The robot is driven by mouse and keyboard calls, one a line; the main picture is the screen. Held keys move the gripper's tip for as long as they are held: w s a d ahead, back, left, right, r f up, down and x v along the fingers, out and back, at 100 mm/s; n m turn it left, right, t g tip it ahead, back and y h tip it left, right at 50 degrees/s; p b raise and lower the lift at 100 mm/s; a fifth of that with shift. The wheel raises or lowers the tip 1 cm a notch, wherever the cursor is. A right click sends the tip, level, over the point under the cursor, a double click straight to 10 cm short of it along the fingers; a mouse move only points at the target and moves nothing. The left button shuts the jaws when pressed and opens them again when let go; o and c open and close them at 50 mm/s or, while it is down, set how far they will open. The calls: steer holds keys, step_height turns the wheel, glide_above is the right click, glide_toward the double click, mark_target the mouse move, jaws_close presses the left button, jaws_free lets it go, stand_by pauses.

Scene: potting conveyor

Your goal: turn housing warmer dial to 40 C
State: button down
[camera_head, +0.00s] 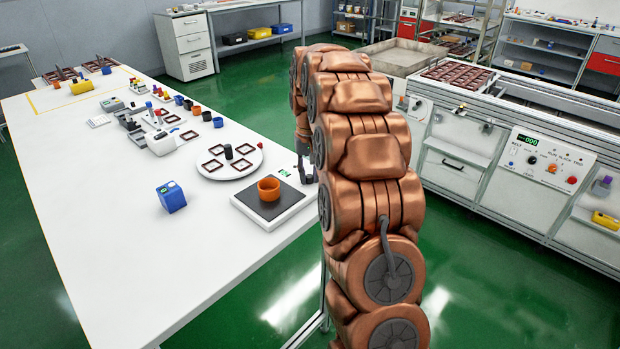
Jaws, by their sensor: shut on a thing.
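The housing warmer appears to be the low white unit with a dark square top plate (252,208) near the table's right edge. An orange cup (268,189) stands on the plate. A small green display (285,172) shows at the unit's far right corner, too small to read. My gripper (306,178) points down at that corner, partly hidden behind my copper-coloured arm. It is shut on what seems to be the warmer's dial. The dial itself and its setting are hidden.
A blue box (171,197) stands left of the warmer. A round white turntable (229,171) with brown frames lies beyond it, with several small cups and tools farther back. The white table's near part (150,280) is clear. A conveyor cabinet (500,185) stands at the right.

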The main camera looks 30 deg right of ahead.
mark_target(309, 176)
steer(key=m+b, duration=0.1)
steer(key=m, duration=0.4)
steer(key=shift+b, duration=0.3)
stand_by(0.4)
steer(key=c, duration=1)
jaws_free()
steer(key=shift+r, duration=6.05)
